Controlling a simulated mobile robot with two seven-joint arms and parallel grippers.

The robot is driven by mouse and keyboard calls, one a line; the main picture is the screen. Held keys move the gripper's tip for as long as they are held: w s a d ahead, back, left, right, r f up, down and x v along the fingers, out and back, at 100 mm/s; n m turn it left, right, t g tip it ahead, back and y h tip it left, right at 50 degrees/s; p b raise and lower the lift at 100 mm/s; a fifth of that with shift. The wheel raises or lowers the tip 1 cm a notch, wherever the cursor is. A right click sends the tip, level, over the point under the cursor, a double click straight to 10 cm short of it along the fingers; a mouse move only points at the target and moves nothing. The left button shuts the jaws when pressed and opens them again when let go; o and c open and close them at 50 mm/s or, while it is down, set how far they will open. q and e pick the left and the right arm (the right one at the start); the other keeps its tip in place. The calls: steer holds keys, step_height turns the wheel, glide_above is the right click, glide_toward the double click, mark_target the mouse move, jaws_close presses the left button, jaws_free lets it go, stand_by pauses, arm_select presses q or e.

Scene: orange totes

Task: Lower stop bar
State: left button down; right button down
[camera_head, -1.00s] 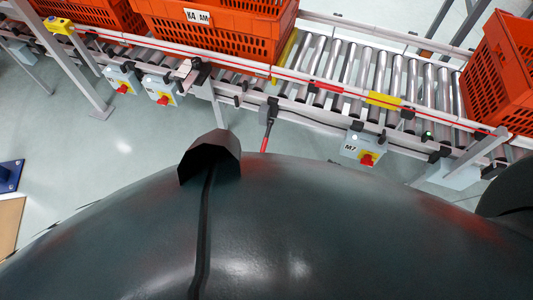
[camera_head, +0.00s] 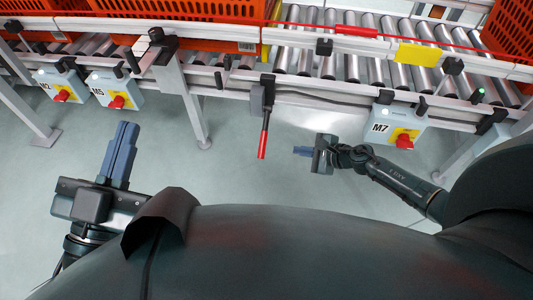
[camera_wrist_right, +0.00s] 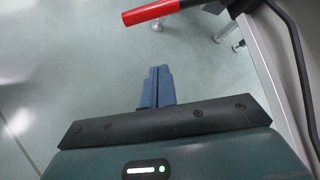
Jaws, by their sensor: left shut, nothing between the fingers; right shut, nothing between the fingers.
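A lever with a red handle (camera_head: 264,135) hangs below the front rail of the conveyor, pointing down. The red handle (camera_wrist_right: 150,11) also shows at the top of the right wrist view. A yellow bar (camera_head: 271,38) crosses the conveyor beside the orange tote; its height is hard to judge. My right gripper (camera_head: 297,151) is shut and empty, a short way right of the handle and apart from it. Its blue fingers (camera_wrist_right: 158,72) are together in the right wrist view. My left gripper (camera_head: 126,128) is shut and empty, over the floor at the left.
An orange tote (camera_head: 200,38) stands on the rollers left of the yellow bar, and another (camera_head: 510,30) at the far right. The rollers (camera_head: 350,60) between are bare. Control boxes with red knobs, including M7 (camera_head: 380,127), hang from the front rail. A conveyor leg (camera_head: 190,105) stands left of the lever.

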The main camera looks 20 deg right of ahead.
mark_target(264, 134)
arm_select(q)
steer(key=shift+r, duration=0.1)
arm_select(e)
steer(key=shift+d+f, duration=0.1)
steer(key=shift+w+f, duration=0.1)
